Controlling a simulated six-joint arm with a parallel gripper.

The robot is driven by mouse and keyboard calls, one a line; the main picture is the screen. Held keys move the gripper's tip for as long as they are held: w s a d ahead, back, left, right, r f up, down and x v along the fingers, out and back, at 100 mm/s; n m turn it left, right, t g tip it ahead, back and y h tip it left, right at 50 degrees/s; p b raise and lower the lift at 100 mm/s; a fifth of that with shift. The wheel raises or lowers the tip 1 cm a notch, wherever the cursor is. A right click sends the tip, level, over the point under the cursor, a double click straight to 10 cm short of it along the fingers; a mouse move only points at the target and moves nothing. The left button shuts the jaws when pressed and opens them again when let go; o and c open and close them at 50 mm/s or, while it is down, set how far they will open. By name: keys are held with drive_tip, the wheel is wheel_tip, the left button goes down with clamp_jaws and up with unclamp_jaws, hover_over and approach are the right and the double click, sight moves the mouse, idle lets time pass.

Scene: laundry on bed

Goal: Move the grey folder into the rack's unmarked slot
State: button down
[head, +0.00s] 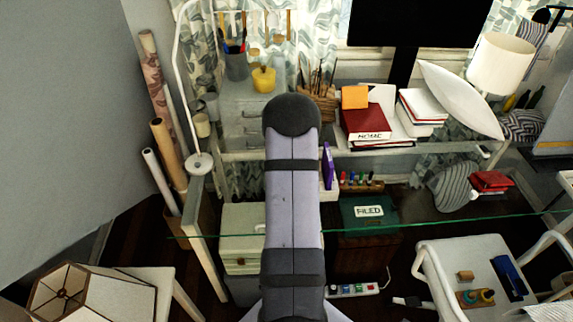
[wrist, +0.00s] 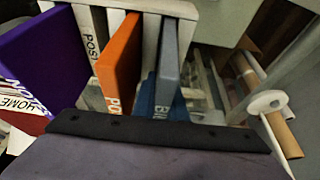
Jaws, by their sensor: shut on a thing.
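The grey folder (wrist: 169,65) stands upright in the wrist view, to the right of an orange folder (wrist: 119,60). Lettering beginning "BI" shows at its lower end, beside a blue piece (wrist: 148,95). The white rack (wrist: 188,32) has dividers around these folders; one bears "POST". A purple folder (wrist: 28,72) stands at the left; it also shows in the head view (head: 328,165). My gripper (wrist: 160,132) is shut on the grey folder, whose near end runs behind its dark edge. The grip itself is hidden. In the head view my arm covers the gripper and most of the rack.
A row of small coloured items (head: 360,180) stands near the rack. A white lamp stand (head: 199,162) and tall rolls (head: 165,150) are at the left.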

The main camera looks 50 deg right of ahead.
drive_tip(key=shift+f, duration=0.1)
drive_tip(key=c, duration=2.2)
unclamp_jaws()
drive_tip(key=shift+f, duration=0.1)
drive_tip(key=o, duration=0.4)
drive_tip(key=shift+r, duration=0.3)
drive_tip(key=b+v, duration=0.2)
drive_tip(key=v, duration=1)
drive_tip(key=shift+b, duration=0.4)
